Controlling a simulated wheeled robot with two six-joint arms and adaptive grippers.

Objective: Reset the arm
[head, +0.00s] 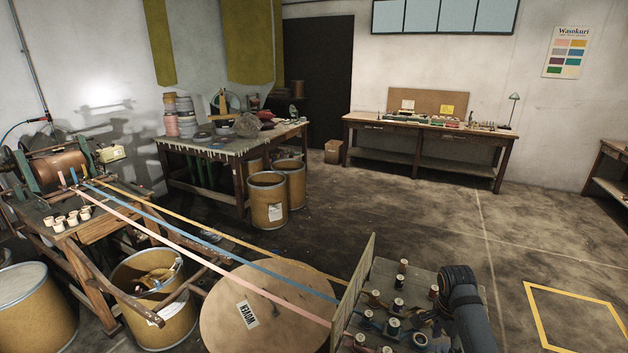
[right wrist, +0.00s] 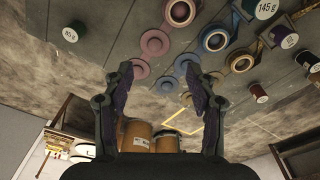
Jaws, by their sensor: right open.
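My right arm comes in at the lower right of the head view, over a grey board (head: 385,275) with several spools (head: 398,306). My right gripper (head: 428,326) is low over the board among the spools. In the right wrist view, the right gripper (right wrist: 160,80) has its two fingers wide apart with nothing between them. Whether the fingers touch any spool cannot be told. My left gripper is in neither view.
Pink (head: 200,255), blue (head: 220,249) and yellow (head: 180,219) tapes stretch from the winder at the left to the upright panel (head: 353,290) by the board. A round drum lid (head: 265,285) lies beneath them. Open floor lies right, with a yellow outline (head: 570,300).

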